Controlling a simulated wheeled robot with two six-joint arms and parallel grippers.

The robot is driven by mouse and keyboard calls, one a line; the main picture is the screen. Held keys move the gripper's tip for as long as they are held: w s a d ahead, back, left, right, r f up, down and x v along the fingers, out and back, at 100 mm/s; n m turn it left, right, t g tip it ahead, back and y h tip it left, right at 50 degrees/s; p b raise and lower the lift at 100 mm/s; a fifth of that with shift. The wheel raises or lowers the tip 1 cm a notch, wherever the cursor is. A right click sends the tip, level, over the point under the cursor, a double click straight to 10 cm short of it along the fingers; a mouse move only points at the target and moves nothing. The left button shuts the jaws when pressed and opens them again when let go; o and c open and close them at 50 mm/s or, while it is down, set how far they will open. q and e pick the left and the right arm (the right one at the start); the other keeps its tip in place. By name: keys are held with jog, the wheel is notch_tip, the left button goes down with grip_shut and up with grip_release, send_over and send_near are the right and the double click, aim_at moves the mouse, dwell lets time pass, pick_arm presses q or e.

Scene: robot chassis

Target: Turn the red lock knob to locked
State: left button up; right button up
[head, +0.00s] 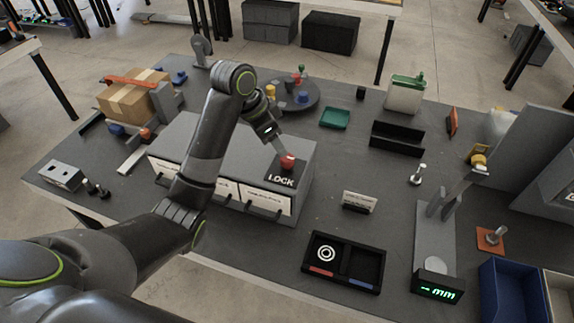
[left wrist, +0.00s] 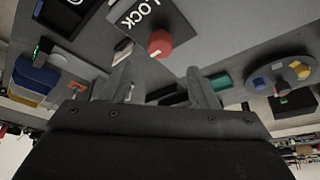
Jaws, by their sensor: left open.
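The red lock knob (head: 287,162) sits on a black plate marked LOCK (head: 281,180), on top of the grey drawer cabinet (head: 240,155). In the left wrist view the red knob (left wrist: 160,43) shows just beyond the gap between the fingers, with the LOCK plate (left wrist: 128,16) beside it. My left gripper (head: 283,151) is open and empty, close over the knob from behind in the head view. In the left wrist view the fingers (left wrist: 160,77) are spread apart; the knob does not appear to be between them. My right gripper is not in view.
A turntable (head: 297,96) with small coloured parts stands behind the cabinet. A cardboard box (head: 133,97) lies at the left. A small sign (head: 359,200) and a black two-compartment tray (head: 344,260) stand to the right. The table between cabinet and sign is clear.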

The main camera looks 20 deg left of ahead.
aim_at(287, 157)
pick_arm(q)
jog(key=p+x, duration=0.1)
jog(key=x, duration=0.6)
jog(key=shift+d+f, duration=0.15)
jog(key=shift+f, duration=0.2)
jog(key=shift+x, duration=0.75)
jog(key=shift+c, duration=0.4)
jog(key=c, duration=0.8)
jog(key=shift+p, duration=0.3)
jog(key=shift+c, duration=0.2)
